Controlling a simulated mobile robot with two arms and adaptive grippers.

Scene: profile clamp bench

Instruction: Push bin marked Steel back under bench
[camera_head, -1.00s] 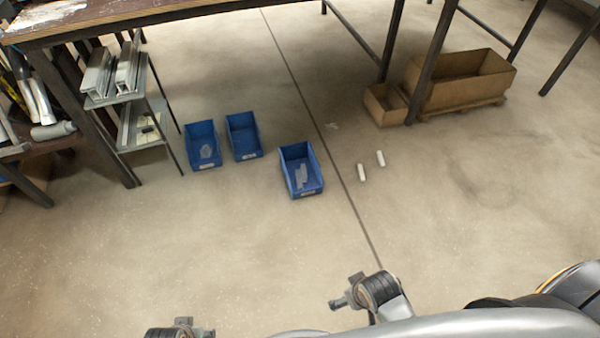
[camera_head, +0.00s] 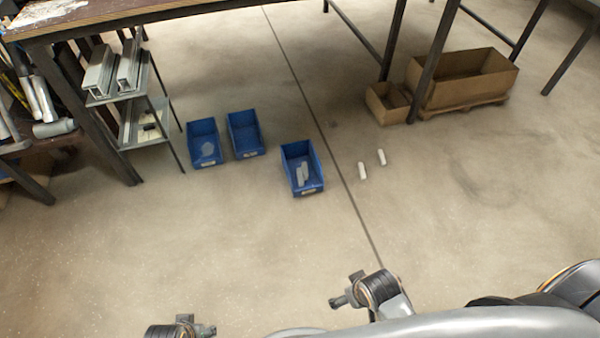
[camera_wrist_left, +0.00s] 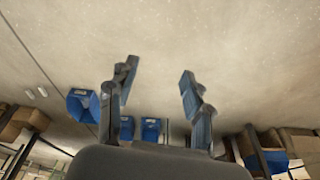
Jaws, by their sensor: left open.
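Three blue bins stand on the floor, each with a small pale front label too small to read, so I cannot tell which says Steel. The right bin (camera_head: 303,160) stands nearer to me than the others and holds grey pieces. The left bin (camera_head: 203,132) holds a greyish piece; the middle bin (camera_head: 243,130) looks empty. In the left wrist view my left gripper (camera_wrist_left: 157,75) is open with only floor between its fingers. The right bin also shows there (camera_wrist_left: 82,105), beyond the fingers and apart from them. I cannot make out my right gripper.
A bench (camera_head: 120,18) spans the top left, with a metal rack (camera_head: 140,136) of profiles beside its leg. Two pale cylinders (camera_head: 362,171) (camera_head: 381,157) lie right of the right bin. Cardboard boxes (camera_head: 460,92) (camera_head: 386,104) stand farther back. The floor nearer me is clear.

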